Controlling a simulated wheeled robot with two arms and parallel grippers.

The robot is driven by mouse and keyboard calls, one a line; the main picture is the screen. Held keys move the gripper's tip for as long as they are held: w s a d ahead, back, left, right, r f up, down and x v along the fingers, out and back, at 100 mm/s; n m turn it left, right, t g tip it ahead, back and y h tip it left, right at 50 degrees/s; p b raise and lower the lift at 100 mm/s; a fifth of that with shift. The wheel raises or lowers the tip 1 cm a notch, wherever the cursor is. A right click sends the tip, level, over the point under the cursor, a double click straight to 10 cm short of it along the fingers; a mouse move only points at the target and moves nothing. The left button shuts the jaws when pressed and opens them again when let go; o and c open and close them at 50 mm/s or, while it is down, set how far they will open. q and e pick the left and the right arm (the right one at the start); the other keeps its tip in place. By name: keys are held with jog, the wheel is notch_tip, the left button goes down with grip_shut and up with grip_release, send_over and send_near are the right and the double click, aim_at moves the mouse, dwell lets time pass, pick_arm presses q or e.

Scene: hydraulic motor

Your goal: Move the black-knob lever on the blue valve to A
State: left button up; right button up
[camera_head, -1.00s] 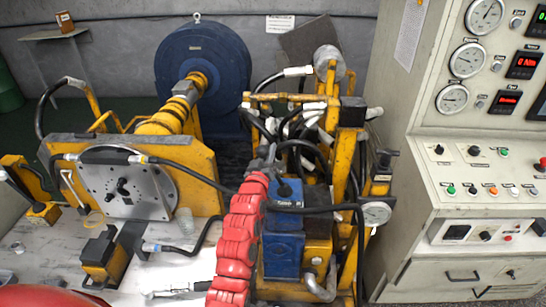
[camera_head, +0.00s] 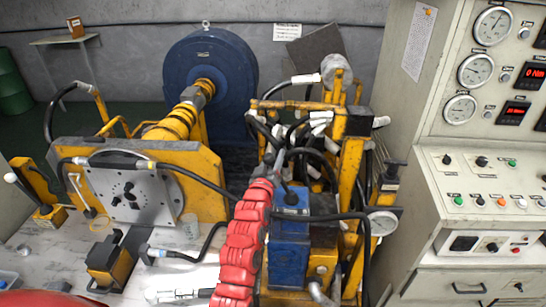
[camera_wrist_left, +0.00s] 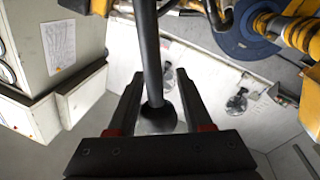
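The blue valve (camera_head: 288,248) stands at the centre of the head view, with a dark cap on top. Its lever shows in the left wrist view as a dark rod (camera_wrist_left: 151,50) ending in a round black knob (camera_wrist_left: 157,119). My left gripper (camera_wrist_left: 160,74) has its two fingers apart, one on each side of the rod and knob, with a narrow gap visible at the right finger. In the head view my red left arm covers the valve's left side, and the gripper and knob are hard to make out. No A mark is readable. My right gripper is not in view.
Black hoses and yellow frame parts (camera_head: 350,170) crowd around the valve. A pressure gauge (camera_head: 382,222) is right of it. A control cabinet (camera_head: 470,180) stands at the right. A grey round plate (camera_head: 130,193) and a yellow-black pedal (camera_head: 110,262) are at left.

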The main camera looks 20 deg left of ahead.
pick_arm(q)
jog(key=shift+s+d+f, duration=0.1)
jog(key=shift+s+f, duration=0.05)
jog(key=shift+s, duration=0.3)
jog(key=s+d+f+b, duration=0.1)
jog(key=s+b, duration=0.3)
jog(key=s, duration=1.2)
jog(key=shift+s+d+b, duration=0.2)
jog(key=shift+d+b, duration=0.1)
jog(key=shift+b, duration=0.1)
jog(key=shift+f, duration=0.1)
